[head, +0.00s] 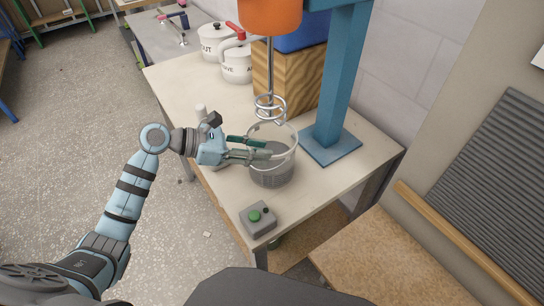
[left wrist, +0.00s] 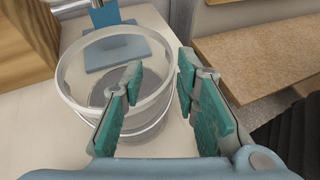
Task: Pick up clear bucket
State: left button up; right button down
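The clear bucket (head: 272,178) stands upright on the workbench below the mixer whisk, with something grey in its lower part. It also shows in the left wrist view (left wrist: 70,88). My left gripper (head: 262,148) is at the bucket's left side in the head view, its fingers overlapping the upper wall. In the left wrist view the two green-padded fingers (left wrist: 160,76) are apart. I cannot tell whether either finger touches the wall. My right gripper is not in view.
The whisk (head: 270,108) hangs over the bucket's mouth. A blue post and base (head: 330,146) stand just right of it. A grey box with a green button (head: 258,219) sits near the front edge. White pots (head: 236,66) and a wooden block (head: 291,78) stand behind.

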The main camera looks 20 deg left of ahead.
aim_at(276, 154)
pick_arm(q)
jog(key=x, duration=0.3)
jog(key=p+x, duration=0.1)
jog(key=x, duration=0.1)
jog(key=shift+s+d, duration=0.2)
jog(key=shift+d, duration=0.15)
jog(key=shift+s+a, duration=0.1)
jog(key=shift+a, duration=0.05)
grip_shut()
jog(key=shift+r, duration=0.1)
